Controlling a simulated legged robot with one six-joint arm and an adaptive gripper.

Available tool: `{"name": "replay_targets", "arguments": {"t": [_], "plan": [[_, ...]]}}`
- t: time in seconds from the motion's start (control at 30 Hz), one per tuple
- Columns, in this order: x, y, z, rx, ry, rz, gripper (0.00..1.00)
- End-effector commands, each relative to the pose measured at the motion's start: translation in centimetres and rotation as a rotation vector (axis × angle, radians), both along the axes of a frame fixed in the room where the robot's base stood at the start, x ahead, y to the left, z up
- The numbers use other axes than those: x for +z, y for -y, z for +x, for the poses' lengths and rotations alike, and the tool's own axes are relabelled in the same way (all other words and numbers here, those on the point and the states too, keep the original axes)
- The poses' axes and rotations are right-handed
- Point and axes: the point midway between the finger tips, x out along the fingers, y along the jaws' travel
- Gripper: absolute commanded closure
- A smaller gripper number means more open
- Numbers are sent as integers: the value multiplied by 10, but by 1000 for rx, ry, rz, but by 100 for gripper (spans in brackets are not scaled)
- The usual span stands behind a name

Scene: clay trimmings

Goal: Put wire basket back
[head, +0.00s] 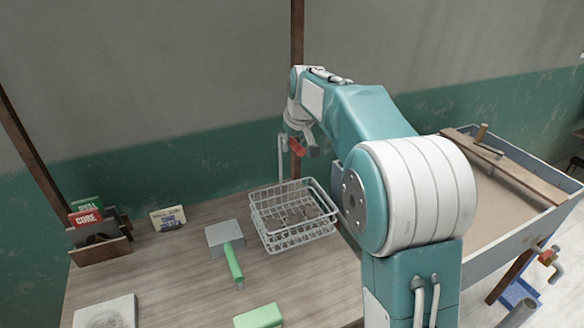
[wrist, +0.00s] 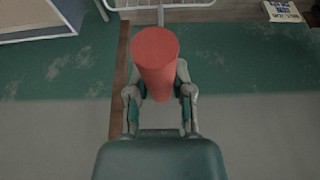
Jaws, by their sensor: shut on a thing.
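The white wire basket (head: 262,229) is at the back right of the wooden table, with brownish pieces inside. A thin white post rises from its far side toward a red grip (head: 297,147). My gripper (head: 302,150) is at that grip, above the back of the basket. In the wrist view, my gripper (wrist: 158,88) is shut around the red grip (wrist: 156,55), and the basket's white wire rim (wrist: 165,6) shows at the top edge. I cannot tell whether the basket's underside touches the table.
A grey block (head: 222,236) and a green-handled tool (head: 233,264) lie left of the basket. A green block (head: 259,317) is at the front. A wooden holder (head: 100,247) with cards stands far left. A large grey-sided trough (head: 515,247) is on the right.

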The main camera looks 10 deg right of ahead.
Motion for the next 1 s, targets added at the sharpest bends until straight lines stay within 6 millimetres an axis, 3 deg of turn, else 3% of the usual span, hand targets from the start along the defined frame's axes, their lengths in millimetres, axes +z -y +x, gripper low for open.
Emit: {"name": "replay_targets", "arguments": {"t": [0.4, 0.63, 0.67, 0.7, 0.73, 1.0], "plan": [[-41, 0, 0, -1, 3, 0, 100], [-42, 0, 0, -1, 4, 0, 100], [-43, 0, 0, -1, 1, 0, 62], [-43, 0, 0, -1, 1, 0, 44], [-43, 0, 0, -1, 1, 0, 37], [-43, 0, 0, -1, 1, 0, 37]]}}
